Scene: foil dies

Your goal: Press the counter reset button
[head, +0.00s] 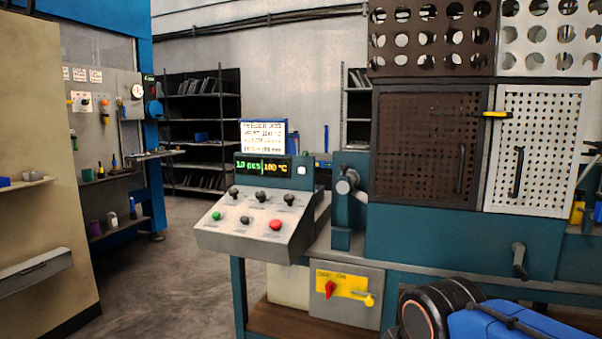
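A grey sloped control panel (240,241) stands left of centre on a teal bench. On it are a green button (217,215), a small dark button (245,220) and a red button (275,225), below a row of three black knobs (260,197). Behind them a teal display housing carries a lit green and yellow display (262,167), reading about "10 pcs" and "180 °C". A small white button (301,170) sits right of the display. Labels are too small to read, so I cannot tell which button is the counter reset. My gripper is not in view; parts of my arm show at bottom right.
A teal machine with brown and white perforated doors (428,148) rises at right. Below the panel is a grey box with a yellow plate and red switch (329,289). A beige partition (45,120) stands at left. Open floor (165,270) lies between partition and bench.

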